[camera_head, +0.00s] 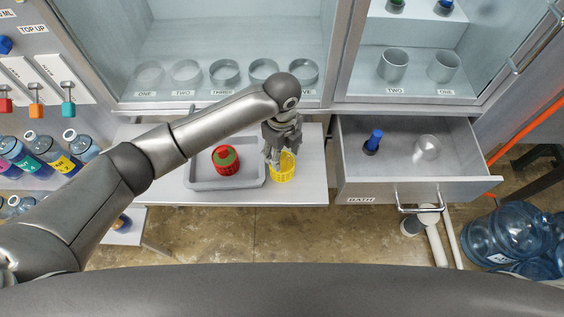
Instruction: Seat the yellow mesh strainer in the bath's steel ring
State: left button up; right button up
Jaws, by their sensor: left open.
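The yellow mesh strainer (284,175) stands on the grey shelf, just right of a grey tray. My left gripper (277,161) points down at the strainer, its fingers open at the strainer's rim and partly covering it. I cannot tell whether they touch it. The bath (400,190) is an open grey drawer at the right with a "BATH" label. A pale, round steel ring (428,147) shows inside it, with nothing visibly seated in it. My right gripper is not in view.
The grey tray (206,184) holds a red strainer (226,168) with a green and red thing inside. A blue-topped object (373,141) stands in the bath, left of the ring. The bath's handle (420,209) sticks out in front. Blue water jugs (497,236) stand at lower right.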

aim_at(282, 164)
pick_arm(q)
jog(key=shift+f, duration=1.2)
grip_shut()
